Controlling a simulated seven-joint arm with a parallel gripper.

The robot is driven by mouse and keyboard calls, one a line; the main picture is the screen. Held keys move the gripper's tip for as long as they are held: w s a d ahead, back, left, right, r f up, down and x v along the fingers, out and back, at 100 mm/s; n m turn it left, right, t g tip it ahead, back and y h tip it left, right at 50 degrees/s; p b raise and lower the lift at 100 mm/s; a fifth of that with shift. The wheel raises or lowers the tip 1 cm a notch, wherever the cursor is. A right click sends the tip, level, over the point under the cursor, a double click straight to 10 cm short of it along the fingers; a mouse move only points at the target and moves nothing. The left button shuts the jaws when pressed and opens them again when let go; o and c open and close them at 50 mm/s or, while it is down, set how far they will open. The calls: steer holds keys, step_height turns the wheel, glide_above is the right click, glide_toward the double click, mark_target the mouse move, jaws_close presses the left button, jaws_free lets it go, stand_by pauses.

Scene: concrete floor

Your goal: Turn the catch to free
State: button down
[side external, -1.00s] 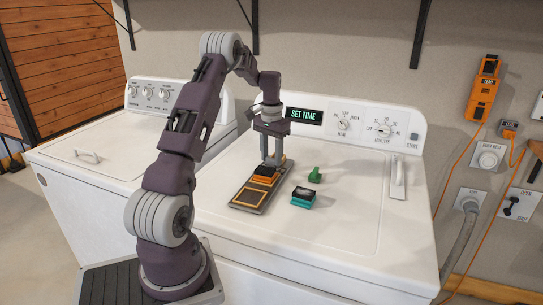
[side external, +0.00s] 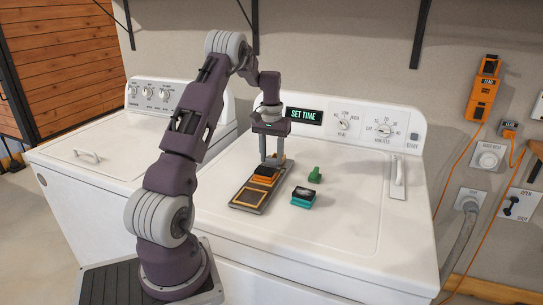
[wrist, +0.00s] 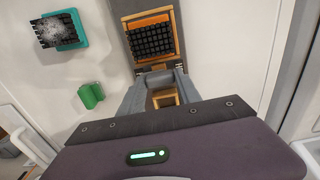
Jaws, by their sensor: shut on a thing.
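A long dark grey tray (side external: 246,207) with orange-framed square places lies on the white machine top. An orange block with a black bristled face (wrist: 153,39) sits on it; it also shows in the side view (side external: 264,175). My gripper (side external: 273,161) points down at the tray's far part, behind this block. In the wrist view my gripper (wrist: 161,83) is shut on a small grey piece between the fingers, seemingly the catch. The fingers hide much of it, and I cannot tell its exact angle.
A teal block with a dark bristled face (side external: 303,197) and a green peg-like piece (side external: 314,175) stand right of the tray. The control panel (side external: 350,128) rises behind. The white top (side external: 350,225) is clear at the front right.

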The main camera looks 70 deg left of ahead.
steer(key=c, duration=1.1)
jaws_free()
step_height(320, 180, up, 7)
steer(key=shift+r, duration=0.1)
